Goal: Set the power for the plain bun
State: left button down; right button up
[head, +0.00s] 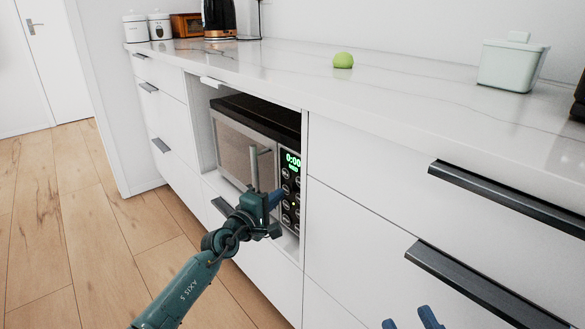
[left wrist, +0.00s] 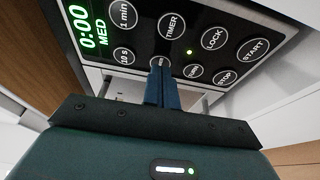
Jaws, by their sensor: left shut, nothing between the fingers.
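The microwave (head: 245,150) sits in an open bay under the counter with its door closed. Its display (left wrist: 91,27) reads 0:00 and MED in green, and it also glows in the head view (head: 292,160). My left gripper (head: 277,197) is shut and empty at the microwave's control panel (left wrist: 140,50). In the left wrist view its fingertips (left wrist: 161,70) are at a round button (left wrist: 158,61) below the TIMER button and partly cover its label. I cannot tell whether they touch it. My right gripper (head: 409,320) shows only two spread blue fingertips at the bottom edge. No bun is visible.
A green round object (head: 343,60) and a pale green lidded container (head: 513,65) stand on the white counter (head: 420,85). White canisters (head: 159,26) and a black kettle (head: 219,18) are at the back. Dark drawer handles (head: 500,195) stick out at right. The wooden floor (head: 90,220) is clear.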

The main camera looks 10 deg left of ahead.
pick_arm(q)
jog(key=s+a, duration=0.8)
jog(key=s, duration=0.3)
jog(key=shift+a+p, duration=0.35)
jog(key=shift+a, duration=0.05)
